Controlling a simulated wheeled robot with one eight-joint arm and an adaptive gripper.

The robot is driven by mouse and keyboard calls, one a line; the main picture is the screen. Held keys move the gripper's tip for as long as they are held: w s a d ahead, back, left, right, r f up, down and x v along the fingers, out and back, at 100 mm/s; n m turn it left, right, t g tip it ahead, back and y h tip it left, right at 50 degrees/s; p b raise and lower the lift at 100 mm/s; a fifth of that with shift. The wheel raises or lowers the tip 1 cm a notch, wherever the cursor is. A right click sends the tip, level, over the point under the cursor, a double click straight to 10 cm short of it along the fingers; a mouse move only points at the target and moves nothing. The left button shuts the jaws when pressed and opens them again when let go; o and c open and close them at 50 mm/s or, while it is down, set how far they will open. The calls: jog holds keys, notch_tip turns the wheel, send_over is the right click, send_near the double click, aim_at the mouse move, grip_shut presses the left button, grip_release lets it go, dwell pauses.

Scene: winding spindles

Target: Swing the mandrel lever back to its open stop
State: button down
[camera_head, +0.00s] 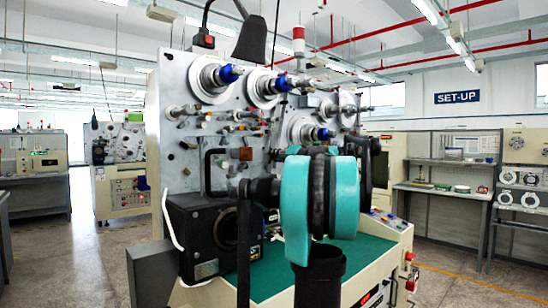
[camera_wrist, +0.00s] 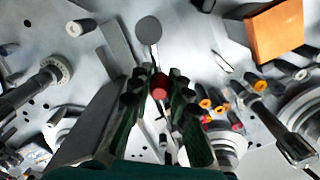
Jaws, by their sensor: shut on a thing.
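The mandrel lever shows in the wrist view as a round red knob (camera_wrist: 160,88) in front of the grey machine panel. My gripper (camera_wrist: 157,92) has its dark fingers closed in on the knob from the left and right, and it holds the knob between the fingertips. In the head view my own teal and black arm stands in front of the machine. It hides the lever and my gripper there.
The winding machine's panel (camera_head: 180,88) carries several spindles, some with blue tips (camera_head: 229,73). In the wrist view an orange block (camera_wrist: 274,34) is at the upper right, a grey disc (camera_wrist: 148,30) is above the knob, and orange-ringed pins (camera_wrist: 205,104) are close to the right finger.

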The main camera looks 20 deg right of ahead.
jog(key=shift+w+d+f+m, duration=0.15)
jog(key=shift+d+f+m, duration=0.25)
jog(key=shift+m, duration=0.75)
jog(key=shift+w+d+f+m, duration=0.15)
jog(key=shift+d+f+m, duration=0.2)
jog(key=shift+m, duration=0.85)
jog(key=shift+w+d+f+m, duration=0.2)
jog(key=shift+d+m, duration=0.25)
jog(key=shift+m, duration=0.7)
jog(key=c, duration=1.4)
grip_release()
jog(key=shift+s+d, duration=0.1)
jog(key=shift+s, duration=0.05)
jog(key=v, duration=1.1)
jog(key=shift+s+d, duration=0.1)
jog(key=shift+s, duration=0.3)
